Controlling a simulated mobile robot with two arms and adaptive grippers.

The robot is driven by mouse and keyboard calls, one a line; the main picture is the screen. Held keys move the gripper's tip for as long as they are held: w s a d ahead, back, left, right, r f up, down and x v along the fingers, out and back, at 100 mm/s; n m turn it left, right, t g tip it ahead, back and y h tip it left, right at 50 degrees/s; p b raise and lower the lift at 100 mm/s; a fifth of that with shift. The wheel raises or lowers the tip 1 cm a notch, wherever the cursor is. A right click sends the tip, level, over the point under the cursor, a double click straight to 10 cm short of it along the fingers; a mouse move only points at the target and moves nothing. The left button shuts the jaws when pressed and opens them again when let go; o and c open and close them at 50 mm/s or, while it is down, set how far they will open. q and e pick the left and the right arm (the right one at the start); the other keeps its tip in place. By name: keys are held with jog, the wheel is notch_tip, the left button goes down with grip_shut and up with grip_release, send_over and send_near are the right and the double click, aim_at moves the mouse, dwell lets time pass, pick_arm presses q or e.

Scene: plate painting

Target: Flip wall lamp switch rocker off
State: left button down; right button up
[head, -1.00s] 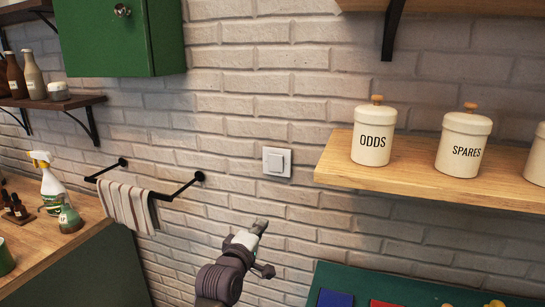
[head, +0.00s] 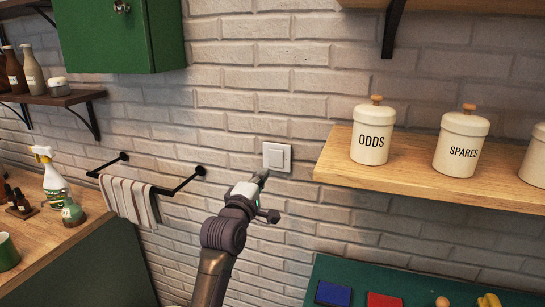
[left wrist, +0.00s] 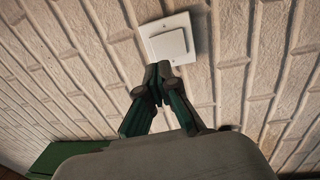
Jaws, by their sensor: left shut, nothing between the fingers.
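The white square wall switch (head: 277,157) with a single rocker is mounted on the white brick wall. My left gripper (head: 263,175) is just below and slightly left of it in the head view. In the left wrist view the switch (left wrist: 168,42) is at the top centre, and the closed fingertips of my left gripper (left wrist: 159,70) point at its lower edge. The fingers are shut with nothing between them. Whether the tips touch the switch, I cannot tell. The right gripper is not in view.
A wooden shelf (head: 430,180) with white canisters, ODDS (head: 370,138) and SPARES (head: 461,145), juts out right of the switch. A black rail (head: 165,196) with a striped towel (head: 130,201) is to the left. A green cabinet (head: 120,45) hangs upper left.

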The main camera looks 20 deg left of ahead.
aim_at(275, 154)
pick_arm(q)
jog(key=w, duration=0.2)
jog(key=w+p, duration=0.1)
jog(key=w, duration=0.2)
jog(key=w+r+p, duration=0.1)
jog(key=w, duration=0.1)
jog(key=shift+w+d, duration=0.1)
jog(key=shift+w, duration=0.65)
jog(key=shift+r, duration=0.1)
jog(key=shift+w+r+p, duration=0.1)
jog(key=shift+r+p, duration=0.1)
jog(key=shift+p, duration=0.5)
jog(key=shift+f, duration=0.2)
